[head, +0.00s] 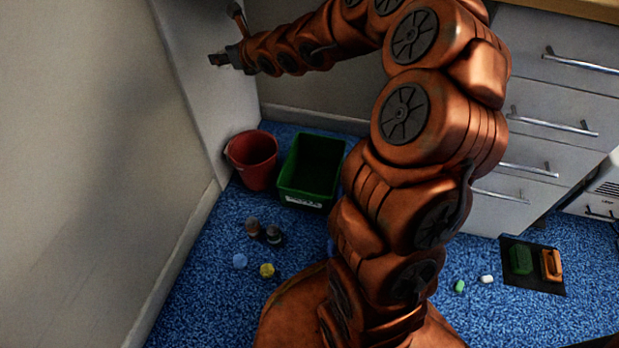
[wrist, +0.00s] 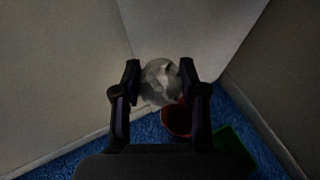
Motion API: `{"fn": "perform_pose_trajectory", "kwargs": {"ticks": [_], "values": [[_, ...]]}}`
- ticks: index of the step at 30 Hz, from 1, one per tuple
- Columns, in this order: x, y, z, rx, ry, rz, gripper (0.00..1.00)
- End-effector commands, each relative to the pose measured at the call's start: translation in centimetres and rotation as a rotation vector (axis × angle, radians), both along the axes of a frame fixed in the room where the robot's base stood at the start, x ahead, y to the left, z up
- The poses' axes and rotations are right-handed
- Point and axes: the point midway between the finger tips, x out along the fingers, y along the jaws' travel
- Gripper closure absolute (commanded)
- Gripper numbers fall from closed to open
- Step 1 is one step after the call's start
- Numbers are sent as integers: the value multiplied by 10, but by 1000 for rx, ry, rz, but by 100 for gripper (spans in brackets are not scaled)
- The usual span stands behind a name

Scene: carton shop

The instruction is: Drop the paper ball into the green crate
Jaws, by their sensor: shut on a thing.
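My gripper (head: 227,40) is raised in front of the light panel at the upper left of the head view. In the wrist view its two dark fingers (wrist: 159,80) are shut on a crumpled pale grey paper ball (wrist: 159,88). I cannot make out the ball in the head view, where it blends with the pale panel. The green crate (head: 292,186) stands on the blue floor below my gripper and to its right, open at the top, with a white label on its front. Part of the crate shows at the lower right of the wrist view (wrist: 236,150).
A red bucket (head: 253,161) stands just left of the crate, near the wall. Bottles (head: 273,233), a blue item (head: 240,261) and a yellow item (head: 267,271) are on the floor in front. Grey drawers (head: 550,125) stand at the right. A dark mat (head: 541,285) lies before them.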

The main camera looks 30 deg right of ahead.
Motion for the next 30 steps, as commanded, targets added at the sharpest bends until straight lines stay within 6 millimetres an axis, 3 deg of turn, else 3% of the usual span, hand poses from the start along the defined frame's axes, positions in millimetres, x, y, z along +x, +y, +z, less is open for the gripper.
{"fn": "perform_pose_trajectory", "kwargs": {"ticks": [20,30], "values": [[33,-60,-25,-6,-1,-8,69],[54,-115,-64,-3,3,8,69]]}}
